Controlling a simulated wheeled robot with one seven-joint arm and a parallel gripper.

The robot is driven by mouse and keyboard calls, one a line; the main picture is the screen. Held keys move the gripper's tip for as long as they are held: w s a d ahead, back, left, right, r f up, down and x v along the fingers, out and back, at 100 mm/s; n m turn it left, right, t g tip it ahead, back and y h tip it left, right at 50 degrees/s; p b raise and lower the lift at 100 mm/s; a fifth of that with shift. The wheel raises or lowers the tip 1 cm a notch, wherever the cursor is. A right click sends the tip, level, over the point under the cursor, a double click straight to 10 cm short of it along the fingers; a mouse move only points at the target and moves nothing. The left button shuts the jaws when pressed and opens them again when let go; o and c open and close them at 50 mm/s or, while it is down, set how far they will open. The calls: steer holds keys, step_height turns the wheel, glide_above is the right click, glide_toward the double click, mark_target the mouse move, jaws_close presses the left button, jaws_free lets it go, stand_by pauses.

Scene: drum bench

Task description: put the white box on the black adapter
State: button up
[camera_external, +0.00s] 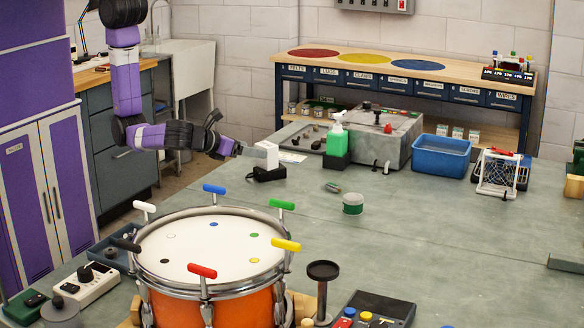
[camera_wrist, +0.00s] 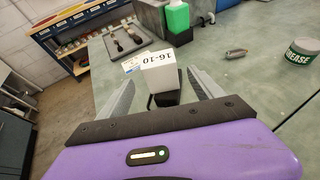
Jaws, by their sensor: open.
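The white box (camera_external: 267,154) stands upright on the black adapter (camera_external: 268,174) on the grey bench. In the wrist view the white box (camera_wrist: 161,80) shows a face marked "16-10", and part of the black adapter (camera_wrist: 167,99) shows beneath it. My gripper (camera_external: 243,149) is at the left of the box in the external view. In the wrist view my gripper (camera_wrist: 161,80) is open, with a finger on each side of the box and visible gaps between them. The box hides part of the adapter's top.
A green bottle (camera_external: 336,142) stands close behind, right of the box. A grey machine (camera_external: 390,141), blue bin (camera_external: 441,156) and green-white tin (camera_external: 353,203) are farther right. A drum (camera_external: 211,250) stands in front. Bare bench lies between the tin and the bin.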

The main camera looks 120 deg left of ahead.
steer(key=v, duration=0.5)
steer(key=shift+a, duration=0.1)
stand_by(0.4)
